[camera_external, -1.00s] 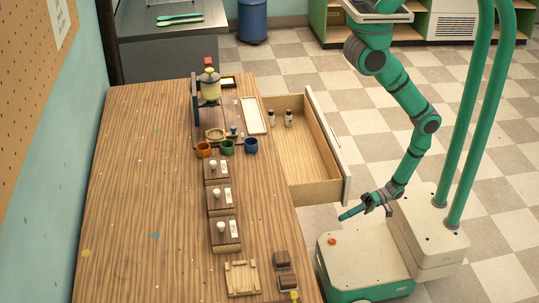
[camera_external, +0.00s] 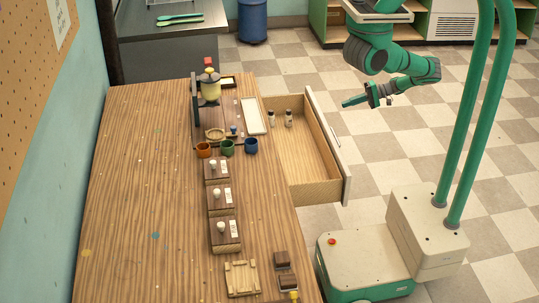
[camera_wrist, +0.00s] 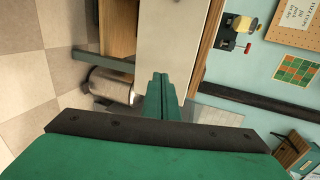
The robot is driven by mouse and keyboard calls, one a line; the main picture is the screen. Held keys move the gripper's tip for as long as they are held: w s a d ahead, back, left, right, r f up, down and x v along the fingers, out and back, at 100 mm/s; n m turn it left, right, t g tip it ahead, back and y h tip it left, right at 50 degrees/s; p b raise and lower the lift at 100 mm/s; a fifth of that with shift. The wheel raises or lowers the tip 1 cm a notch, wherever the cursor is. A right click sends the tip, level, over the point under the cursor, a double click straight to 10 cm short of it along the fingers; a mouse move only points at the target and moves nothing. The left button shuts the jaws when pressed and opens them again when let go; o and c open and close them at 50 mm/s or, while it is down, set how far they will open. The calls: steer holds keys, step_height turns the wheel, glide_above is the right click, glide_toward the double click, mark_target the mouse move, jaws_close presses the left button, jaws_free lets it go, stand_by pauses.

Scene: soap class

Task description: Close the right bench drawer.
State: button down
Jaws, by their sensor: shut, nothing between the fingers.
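In the wrist view, my shut fingers (camera_wrist: 161,92) point at a pale panel (camera_wrist: 162,38) with wood on both sides. Whether they touch it cannot be told there.
The wooden bench top (camera_external: 130,215) holds three cups, several small blocks with white knobs, a pale tray (camera_external: 253,116) and a yellow dispenser (camera_external: 210,88). The checkered floor (camera_external: 375,155) right of the drawer is clear. A blue bin (camera_external: 252,20) stands at the back.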

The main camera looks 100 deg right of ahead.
steer(key=r+x, duration=0.1)
steer(key=x, duration=1.1)
steer(key=shift+w, duration=0.35)
steer(key=shift+w+f, duration=0.1)
steer(key=shift+w, duration=0.05)
steer(key=w, duration=2.7)
steer(key=shift+w, duration=0.4)
steer(key=shift+w+a, duration=0.1)
steer(key=shift+w, duration=0.1)
